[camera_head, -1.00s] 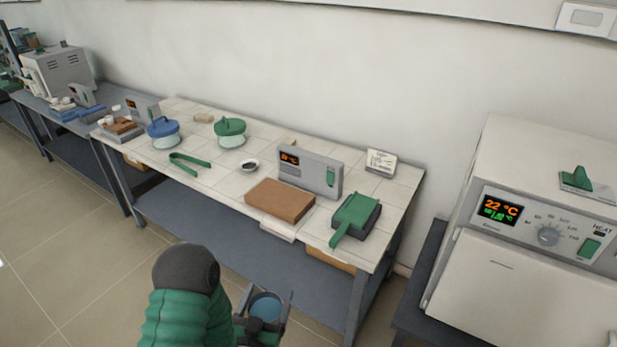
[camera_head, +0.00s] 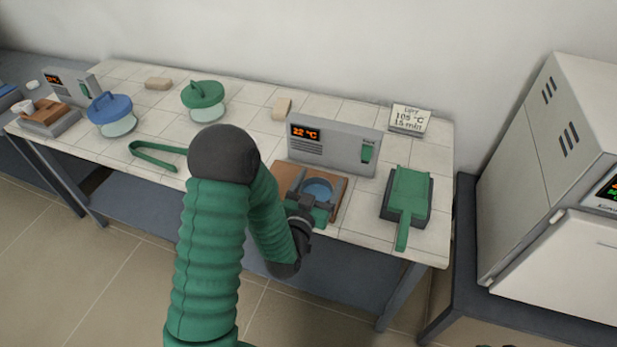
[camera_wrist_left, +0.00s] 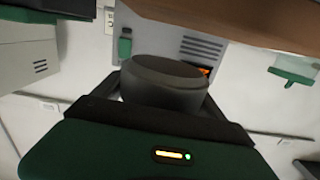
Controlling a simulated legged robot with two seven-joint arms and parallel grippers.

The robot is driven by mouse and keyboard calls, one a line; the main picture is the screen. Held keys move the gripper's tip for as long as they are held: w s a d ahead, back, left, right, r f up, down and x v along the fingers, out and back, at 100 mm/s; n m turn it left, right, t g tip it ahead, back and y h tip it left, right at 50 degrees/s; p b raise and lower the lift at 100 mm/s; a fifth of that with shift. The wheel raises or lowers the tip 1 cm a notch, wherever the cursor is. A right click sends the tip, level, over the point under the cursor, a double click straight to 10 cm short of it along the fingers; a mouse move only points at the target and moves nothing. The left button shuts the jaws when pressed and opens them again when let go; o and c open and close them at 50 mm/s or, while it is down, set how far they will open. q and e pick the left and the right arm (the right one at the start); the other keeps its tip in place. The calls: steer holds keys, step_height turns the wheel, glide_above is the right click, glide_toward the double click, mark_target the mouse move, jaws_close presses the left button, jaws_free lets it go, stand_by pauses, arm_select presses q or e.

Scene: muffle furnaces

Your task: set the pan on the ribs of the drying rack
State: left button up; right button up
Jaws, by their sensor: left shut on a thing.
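In the left wrist view the pan is a dark grey cylinder (camera_wrist_left: 165,88) between the black fingers, with the brown slab (camera_wrist_left: 230,22) at the top. I make out no ribs, so I cannot tell which thing is the drying rack.
A black box with a green handled top (camera_head: 409,190) stands close to the right. Green tongs (camera_head: 155,155), a green-lidded jar (camera_head: 203,97) and a blue-lidded jar (camera_head: 110,113) stand left. A furnace (camera_head: 545,180) is at far right.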

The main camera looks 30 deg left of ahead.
arm_select(q)
steer(key=w+a, duration=0.1)
steer(key=a, duration=0.1)
steer(key=w+a, duration=0.2)
steer(key=a, duration=0.1)
steer(key=w+a, duration=0.1)
steer(key=w+a+f, duration=0.1)
steer(key=a, duration=0.1)
steer(key=shift+w+a+f, duration=0.25)
steer(key=shift+a+f, duration=0.2)
steer(key=shift+a, duration=0.2)
steer(key=f, duration=0.2)
steer(key=shift+s+d+f, duration=0.1)
steer(key=shift+d+f, duration=0.1)
steer(key=shift+f, duration=0.2)
steer(key=shift+d+r, duration=0.25)
steer(key=shift+d, duration=0.65)
steer(key=shift+f, duration=0.15)
steer(key=o, duration=1.3)
steer(key=shift+a+f, duration=0.1)
steer(key=shift+a, duration=0.1)
steer(key=o, duration=0.3)
steer(key=shift+a+f, duration=0.15)
steer(key=shift+a, duration=0.4)
steer(key=shift+o, duration=0.2)
steer(key=shift+d, duration=0.1)
arm_select(e)
steer(key=shift+a+r, duration=0.15)
steer(key=shift+a, duration=0.45)
